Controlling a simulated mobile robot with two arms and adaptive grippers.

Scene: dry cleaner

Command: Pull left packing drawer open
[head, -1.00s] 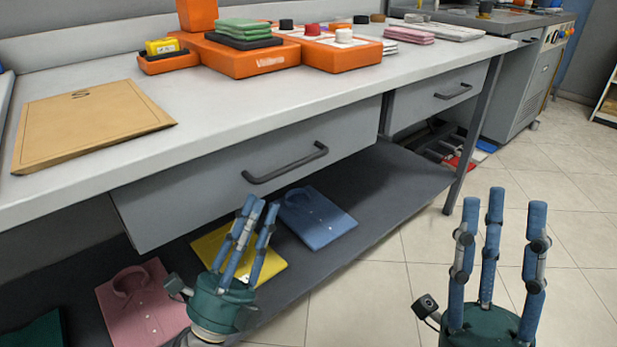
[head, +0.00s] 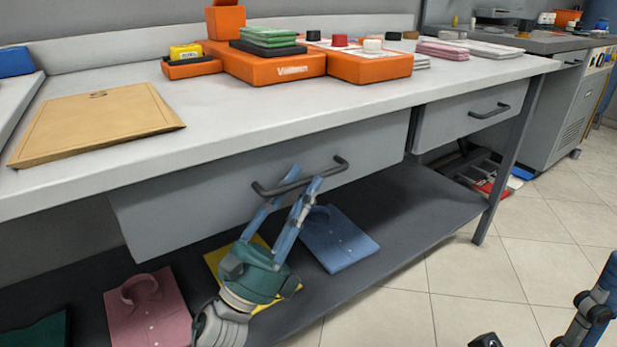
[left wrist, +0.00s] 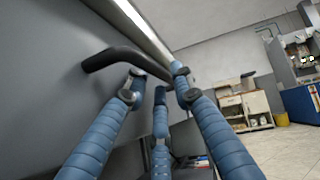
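The left packing drawer (head: 200,205) is a wide grey front under the worktop, and no gap shows at its top edge. Its black bar handle (head: 262,187) also shows in the left wrist view (left wrist: 112,57). My left gripper (head: 307,176) has its blue fingers raised at the handle from below, with the fingertips at the bar. In the left wrist view the fingers are spread apart, with the handle's end just behind the tips; contact is unclear. My right gripper (head: 590,310) is cut off at the lower right, with little more than one finger visible.
A second drawer (head: 455,125) is to the right, beyond a gap. The lower shelf (head: 405,205) holds folded pink (head: 150,310), yellow (head: 215,258) and blue shirts (head: 342,240). A table leg (head: 510,165) stands at right. Tiled floor (head: 450,270) is clear in front.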

